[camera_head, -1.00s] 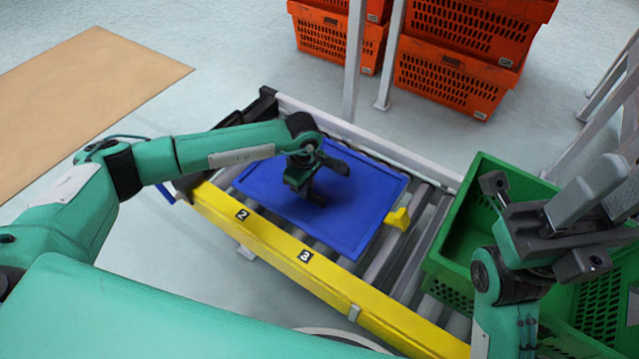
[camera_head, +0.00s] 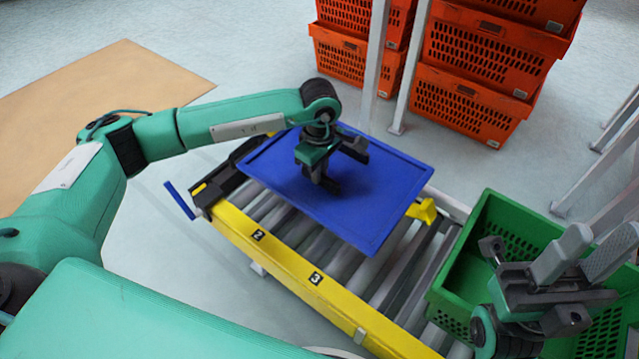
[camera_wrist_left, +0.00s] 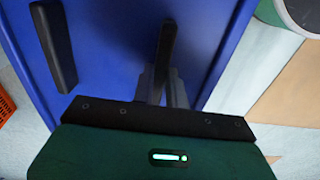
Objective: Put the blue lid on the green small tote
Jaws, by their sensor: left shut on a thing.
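The blue lid (camera_head: 385,205) is a flat rectangular panel with a raised rim, over the left part of the roller conveyor. My left gripper (camera_head: 330,170) is above the middle of the lid and shut on it. The lid appears raised off the rollers. In the left wrist view the blue lid (camera_wrist_left: 105,60) lies under the two dark fingers; the exact grip point is hidden. The green small tote (camera_head: 452,312) is open at the top, on the right of the conveyor. My right gripper (camera_head: 560,270) is over the tote, its fingers apart and empty, and hides part of it.
The conveyor has a yellow front rail (camera_head: 290,265) and a yellow piece (camera_head: 421,210) beside the lid's right corner. Orange totes (camera_head: 475,85) are stacked behind, with pale posts (camera_head: 408,75) near them. Bare rollers (camera_head: 395,270) lie between the lid and the tote.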

